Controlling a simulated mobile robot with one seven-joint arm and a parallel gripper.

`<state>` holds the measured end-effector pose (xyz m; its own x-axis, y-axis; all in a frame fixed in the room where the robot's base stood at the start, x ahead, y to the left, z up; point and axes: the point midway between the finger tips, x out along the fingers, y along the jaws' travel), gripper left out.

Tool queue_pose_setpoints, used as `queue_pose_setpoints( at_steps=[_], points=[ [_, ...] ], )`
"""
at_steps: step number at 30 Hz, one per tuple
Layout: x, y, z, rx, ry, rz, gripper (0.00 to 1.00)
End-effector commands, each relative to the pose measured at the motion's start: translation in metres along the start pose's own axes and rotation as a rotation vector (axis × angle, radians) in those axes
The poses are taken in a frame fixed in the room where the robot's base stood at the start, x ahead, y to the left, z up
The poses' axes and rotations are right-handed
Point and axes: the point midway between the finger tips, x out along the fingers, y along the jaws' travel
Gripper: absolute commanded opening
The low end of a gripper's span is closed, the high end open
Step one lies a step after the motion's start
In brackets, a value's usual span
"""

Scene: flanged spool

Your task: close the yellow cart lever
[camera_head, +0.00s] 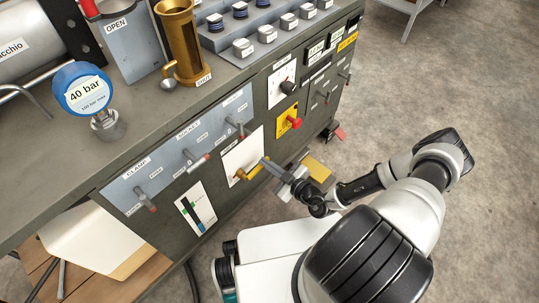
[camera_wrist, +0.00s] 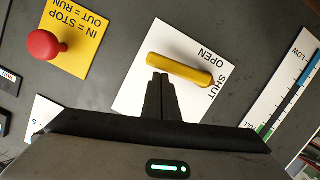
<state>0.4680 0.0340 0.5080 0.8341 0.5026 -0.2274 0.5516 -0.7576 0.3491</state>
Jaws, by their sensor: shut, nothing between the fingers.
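The yellow lever (camera_head: 246,173) sits on a white plate (camera_head: 235,155) on the front of the grey bench. In the wrist view the lever (camera_wrist: 180,70) lies slanted across its plate (camera_wrist: 140,85), one end near the words OPEN and SHUT, closer to SHUT. My gripper (camera_head: 268,164) is at the lever in the head view. In the wrist view my gripper's closed fingertips (camera_wrist: 160,76) overlap the lower edge of the lever near the end away from the lettering. The fingers are together and hold nothing. I cannot tell whether they touch the lever.
A red button (camera_wrist: 44,44) on a yellow plate is beside the lever, also visible in the head view (camera_head: 294,122). A white gauge strip (camera_wrist: 290,90) is on the other side. Floor is clear at right.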

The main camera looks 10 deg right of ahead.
Motion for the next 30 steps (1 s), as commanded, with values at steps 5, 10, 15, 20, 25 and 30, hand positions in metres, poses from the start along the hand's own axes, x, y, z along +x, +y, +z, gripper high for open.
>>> queue_pose_setpoints(
  at_steps=[5,10,15,20,25,30],
  points=[
    [-0.0023,-0.0047,0.0074,-0.001,-0.001,0.003,0.00],
    [-0.0031,-0.0069,0.0104,-0.002,-0.001,0.002,0.00],
    [-0.0034,-0.0077,0.0117,-0.003,-0.002,0.002,0.00],
    [-0.0035,-0.0078,0.0124,-0.003,-0.003,0.002,0.00],
    [-0.0035,-0.0076,0.0131,-0.003,-0.004,0.002,0.00],
    [-0.0047,-0.0068,0.0103,-0.003,-0.005,0.001,0.00]
  ],
)
